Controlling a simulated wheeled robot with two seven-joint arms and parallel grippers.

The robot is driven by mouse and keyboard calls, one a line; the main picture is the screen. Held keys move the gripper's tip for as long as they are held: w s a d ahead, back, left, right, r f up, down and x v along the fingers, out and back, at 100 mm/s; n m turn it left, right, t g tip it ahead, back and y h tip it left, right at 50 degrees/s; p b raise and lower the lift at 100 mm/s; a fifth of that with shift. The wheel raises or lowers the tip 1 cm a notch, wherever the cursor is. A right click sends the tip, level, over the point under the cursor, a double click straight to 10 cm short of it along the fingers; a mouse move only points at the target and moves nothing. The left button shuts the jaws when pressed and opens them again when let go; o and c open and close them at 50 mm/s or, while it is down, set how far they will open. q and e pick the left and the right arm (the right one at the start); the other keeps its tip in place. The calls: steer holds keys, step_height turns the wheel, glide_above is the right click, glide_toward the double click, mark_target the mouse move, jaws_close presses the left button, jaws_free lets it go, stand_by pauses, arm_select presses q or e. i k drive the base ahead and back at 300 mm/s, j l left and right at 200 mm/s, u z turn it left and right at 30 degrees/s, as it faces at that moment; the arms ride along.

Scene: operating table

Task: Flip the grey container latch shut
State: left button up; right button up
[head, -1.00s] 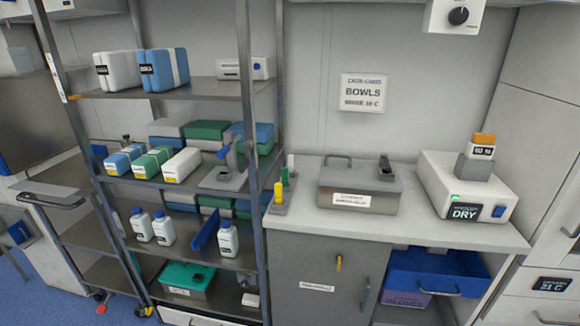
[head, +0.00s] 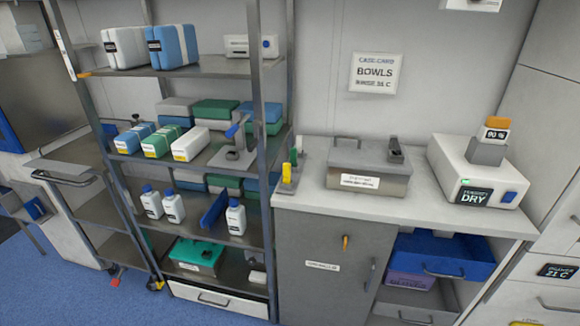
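The grey container (head: 368,165) is a metal box with a labelled front, standing on the white counter right of the shelf rack. A dark latch (head: 395,150) stands up at the right of its lid. A handle loop (head: 346,142) shows at the left of the lid. I cannot tell the latch's exact angle at this size. Neither of my grippers shows in the head view.
The counter (head: 430,215) also holds a white dryer box (head: 455,172) at right and small yellow and green items (head: 288,172) at left. Below, a blue drawer (head: 440,257) is pulled out. A shelf rack (head: 195,158) stands left. Blue floor (head: 70,290) is clear at lower left.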

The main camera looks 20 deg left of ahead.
mark_target(395, 148)
steer(key=i+l+z, duration=0.4)
steer(key=i+l, duration=0.65)
steer(key=i, duration=0.15)
